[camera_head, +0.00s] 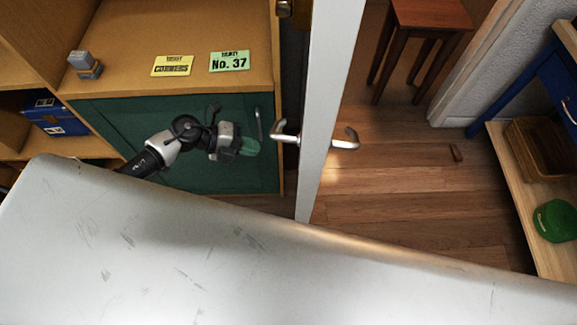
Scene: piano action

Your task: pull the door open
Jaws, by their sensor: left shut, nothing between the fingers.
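The white door (326,95) stands edge-on to me in the middle of the head view, with the doorway floor showing on its right. It has a silver lever handle on each side: the left handle (286,135) and the right handle (346,141). My left gripper (250,147) is shut and empty. It is in front of the green cabinet door, a little left of the left handle and apart from it in the picture. My right gripper is not in view.
A wooden cabinet (130,30) with a green door (150,115) stands at left, carrying two cards and a small grey object (85,64). A white surface (200,260) fills the foreground. Beyond the door are a wooden stool (430,15), bare floor (400,190) and a shelf unit (525,200).

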